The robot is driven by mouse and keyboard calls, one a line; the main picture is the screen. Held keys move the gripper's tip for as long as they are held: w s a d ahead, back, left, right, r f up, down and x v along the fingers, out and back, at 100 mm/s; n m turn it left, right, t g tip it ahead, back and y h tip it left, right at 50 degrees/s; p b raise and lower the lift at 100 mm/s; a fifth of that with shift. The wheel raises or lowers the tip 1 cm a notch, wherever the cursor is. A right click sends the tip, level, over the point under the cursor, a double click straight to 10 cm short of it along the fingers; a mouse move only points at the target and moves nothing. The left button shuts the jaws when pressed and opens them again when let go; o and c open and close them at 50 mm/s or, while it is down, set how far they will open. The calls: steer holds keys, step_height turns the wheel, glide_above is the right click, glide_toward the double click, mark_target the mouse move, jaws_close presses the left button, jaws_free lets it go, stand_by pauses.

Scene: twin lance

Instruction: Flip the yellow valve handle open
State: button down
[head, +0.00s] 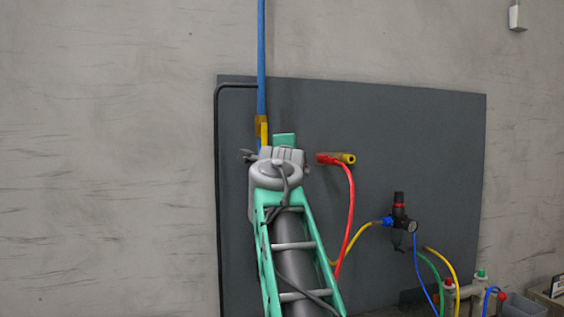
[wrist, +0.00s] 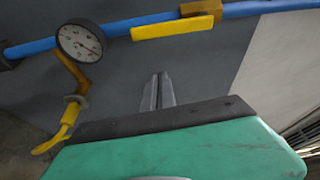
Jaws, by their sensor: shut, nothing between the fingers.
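The yellow valve handle (wrist: 173,31) shows near the top of the wrist view. It extends from a brass-coloured valve body (wrist: 201,9) and lies roughly along the blue pipe (wrist: 122,25). In the head view the handle (head: 264,133) is a short yellow strip just above my arm's end, with the pipe (head: 262,60) rising above it. My gripper (wrist: 158,76) is shut and empty, its two fingers together. In the picture the fingertips are below the handle, apart from it. The head view does not show the fingers.
A round gauge (wrist: 81,41) with a brass stem is left of the fingers. A dark panel (head: 400,120) stands behind the pipe. A red hose (head: 348,205), a yellow fitting (head: 348,159) and a black regulator (head: 400,215) are to the right of my arm.

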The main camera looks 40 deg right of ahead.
steer(key=b+v, duration=0.1)
steer(key=v, duration=0.5)
steer(key=shift+a, duration=0.5)
steer(key=shift+s, duration=0.1)
